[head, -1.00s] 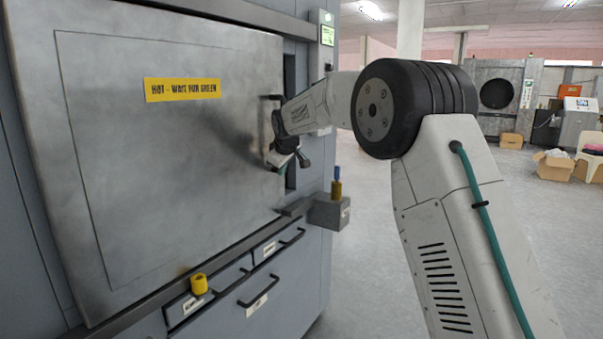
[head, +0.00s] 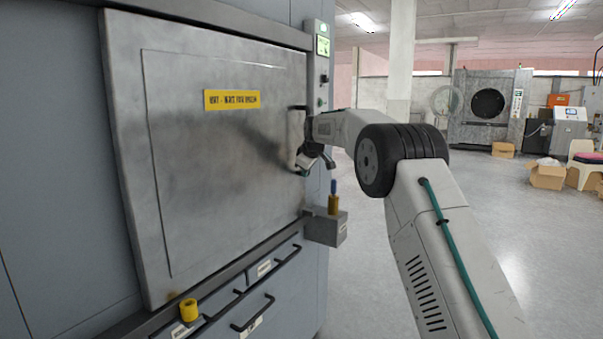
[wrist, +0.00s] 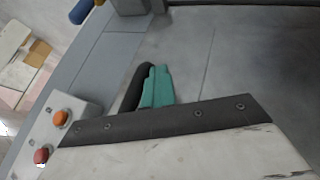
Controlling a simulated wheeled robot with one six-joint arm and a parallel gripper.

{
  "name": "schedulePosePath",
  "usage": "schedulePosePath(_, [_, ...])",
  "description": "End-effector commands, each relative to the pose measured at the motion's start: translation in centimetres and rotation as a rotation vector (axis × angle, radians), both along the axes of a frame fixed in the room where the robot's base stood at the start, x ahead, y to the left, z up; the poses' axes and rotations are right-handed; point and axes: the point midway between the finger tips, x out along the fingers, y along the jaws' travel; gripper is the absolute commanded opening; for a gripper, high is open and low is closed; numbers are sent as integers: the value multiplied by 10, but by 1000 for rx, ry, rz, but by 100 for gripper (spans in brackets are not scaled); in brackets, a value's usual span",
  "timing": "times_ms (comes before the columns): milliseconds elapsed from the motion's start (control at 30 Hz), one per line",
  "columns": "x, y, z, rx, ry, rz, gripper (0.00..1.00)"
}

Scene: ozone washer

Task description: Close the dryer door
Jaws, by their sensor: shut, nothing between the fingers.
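The dryer door (head: 215,175) is a large grey metal panel with a yellow "HOT - WAIT FOR GREEN" label. It covers the machine's front in the head view. Its right edge is close to the frame beside the control column; I cannot tell whether it is fully seated. A pale upright handle (head: 296,135) is at that edge. My gripper (head: 306,172) is shut and empty beside the lower end of the handle, close to the door edge; contact is unclear. Its teal fingertip (wrist: 158,88) shows in the wrist view, in front of a grey metal surface.
The control column (head: 322,60) with a lit green screen is right of the door. A grey box (head: 327,229) with a blue-and-brass fitting juts out below my gripper. Drawers with bar handles (head: 252,313) and a yellow knob (head: 188,310) are below. Open floor lies right.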

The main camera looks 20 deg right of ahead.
Motion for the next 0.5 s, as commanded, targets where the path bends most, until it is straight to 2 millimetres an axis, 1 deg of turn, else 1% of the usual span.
schedulePosePath(100, [-1, -6, -1, -2, 0, -7, 0])
schedulePosePath(333, [-2, -10, -1, -3, 1, -11, 0])
schedulePosePath(433, [-7, -6, -1, -2, 1, -12, 0])
schedulePosePath(500, [-12, 2, -2, 0, 0, -11, 0])
